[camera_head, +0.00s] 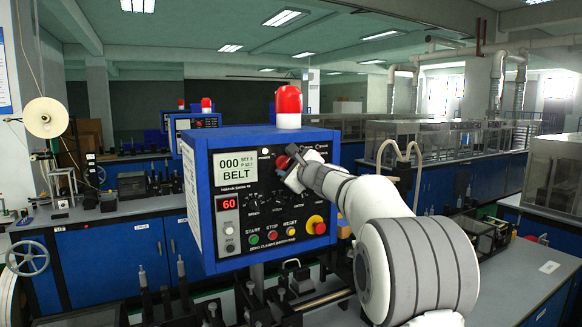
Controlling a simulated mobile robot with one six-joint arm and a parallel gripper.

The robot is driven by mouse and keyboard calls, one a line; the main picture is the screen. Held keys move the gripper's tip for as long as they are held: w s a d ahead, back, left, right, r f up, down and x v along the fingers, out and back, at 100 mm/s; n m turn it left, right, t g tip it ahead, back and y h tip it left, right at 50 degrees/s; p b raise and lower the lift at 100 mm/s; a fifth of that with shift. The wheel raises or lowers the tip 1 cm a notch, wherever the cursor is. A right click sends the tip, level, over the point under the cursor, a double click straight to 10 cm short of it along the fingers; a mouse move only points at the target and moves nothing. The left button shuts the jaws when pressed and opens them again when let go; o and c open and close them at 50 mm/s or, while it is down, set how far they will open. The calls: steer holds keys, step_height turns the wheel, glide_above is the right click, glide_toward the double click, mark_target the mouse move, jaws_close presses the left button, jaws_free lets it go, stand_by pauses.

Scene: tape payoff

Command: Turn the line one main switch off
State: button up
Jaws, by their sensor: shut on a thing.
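The blue control box (200,170) with a dark front panel stands near the middle of the head view. A red switch knob (282,162) shows in part at the panel's upper middle. My gripper (291,160) reaches in from the right and is shut on this knob. The fingers and wrist hide much of the knob and any marks around it, so its position cannot be read. A red number display (229,205) shows 60.
START (254,240), STOP (272,236) and RESET (289,231) buttons sit below several black knobs. A red lamp (289,102) tops the box. Thin posts (144,290) stand in front.

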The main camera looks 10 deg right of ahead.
steer(key=n+b, duration=0.3)
steer(key=b, duration=0.2)
steer(key=shift+f+n, duration=0.2)
steer(key=shift+n, duration=0.2)
steer(key=n+b, duration=0.4)
steer(key=shift+n+b, duration=0.3)
steer(key=n+b, duration=0.3)
steer(key=n, duration=0.1)
steer(key=shift+b, duration=0.3)
steer(key=n+b, duration=0.2)
steer(key=n, duration=0.3)
steer(key=shift+b, duration=0.3)
steer(key=shift+n, duration=0.3)
steer(key=o, duration=0.9)
steer(key=shift+o, duration=0.4)
steer(key=shift+r, duration=0.15)
